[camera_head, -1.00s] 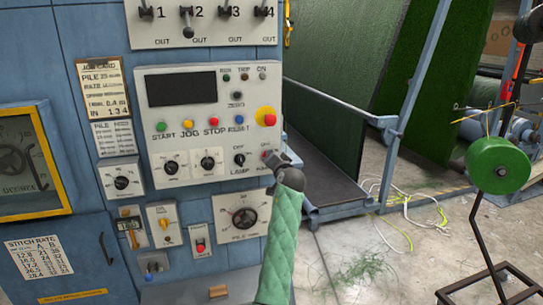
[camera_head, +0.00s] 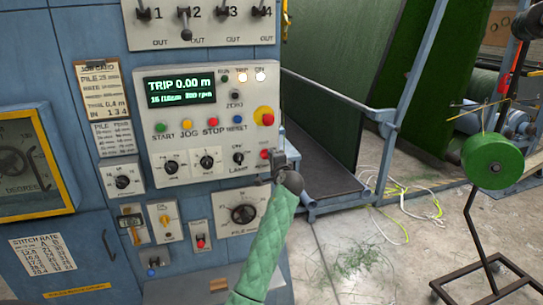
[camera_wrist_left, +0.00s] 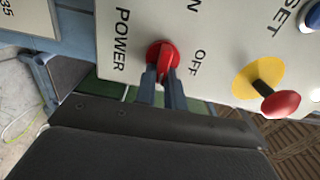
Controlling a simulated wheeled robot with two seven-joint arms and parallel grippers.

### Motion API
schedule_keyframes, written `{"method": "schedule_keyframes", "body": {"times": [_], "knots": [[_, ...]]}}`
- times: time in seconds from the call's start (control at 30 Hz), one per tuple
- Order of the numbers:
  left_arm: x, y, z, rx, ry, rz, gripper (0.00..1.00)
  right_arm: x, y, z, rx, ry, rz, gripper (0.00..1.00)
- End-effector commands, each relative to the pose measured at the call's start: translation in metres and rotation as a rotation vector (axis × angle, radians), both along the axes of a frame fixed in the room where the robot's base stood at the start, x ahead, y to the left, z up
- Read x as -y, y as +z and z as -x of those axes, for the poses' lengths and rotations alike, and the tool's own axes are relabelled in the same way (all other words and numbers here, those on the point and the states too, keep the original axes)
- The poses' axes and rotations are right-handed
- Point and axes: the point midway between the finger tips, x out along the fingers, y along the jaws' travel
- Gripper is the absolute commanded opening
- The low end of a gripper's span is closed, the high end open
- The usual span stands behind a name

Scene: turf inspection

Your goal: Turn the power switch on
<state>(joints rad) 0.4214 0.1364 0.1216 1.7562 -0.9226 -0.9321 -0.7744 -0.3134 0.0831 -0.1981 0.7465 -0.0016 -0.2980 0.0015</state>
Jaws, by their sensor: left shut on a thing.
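The red power switch (camera_wrist_left: 161,54) is a round knob on the pale control panel (camera_wrist_left: 215,20), with POWER, OFF and a partly cut ON label around it in the left wrist view. My left gripper (camera_wrist_left: 162,75) is shut on this knob, one finger on each side. In the head view, the power switch (camera_head: 264,153) shows at the panel's lower right, partly hidden by my left gripper (camera_head: 274,160). The panel display (camera_head: 180,90) is lit and reads TRIP 0.00 m. The TRIP lamp (camera_head: 242,77) and ON lamp (camera_head: 260,76) glow. My right gripper is not in view.
A red emergency button on a yellow base (camera_head: 264,116) sits just above the power switch. The LAMP switch (camera_head: 238,158) is close to its left.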

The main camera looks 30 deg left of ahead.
Motion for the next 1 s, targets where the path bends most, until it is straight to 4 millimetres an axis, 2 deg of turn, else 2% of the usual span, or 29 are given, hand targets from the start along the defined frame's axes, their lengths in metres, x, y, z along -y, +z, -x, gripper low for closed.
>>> {"method": "schedule_keyframes", "body": {"times": [0.3, 0.63, 0.67, 0.77, 1.0], "knots": [[0.0011, -0.0005, -0.0005, -0.036, -0.001, -0.031, 0.00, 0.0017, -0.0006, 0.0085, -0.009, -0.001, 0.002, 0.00], [0.0010, -0.0009, -0.0005, -0.038, -0.001, -0.032, 0.00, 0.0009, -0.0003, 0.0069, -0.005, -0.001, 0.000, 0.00], [0.0011, -0.0010, -0.0005, -0.037, -0.001, -0.032, 0.15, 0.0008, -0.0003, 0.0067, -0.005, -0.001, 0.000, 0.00], [0.0008, -0.0010, -0.0004, -0.037, -0.001, -0.032, 0.33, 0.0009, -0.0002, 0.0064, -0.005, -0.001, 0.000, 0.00], [0.0005, -0.0009, -0.0001, -0.037, 0.000, -0.032, 0.33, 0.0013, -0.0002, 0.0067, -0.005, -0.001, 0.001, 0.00]]}}
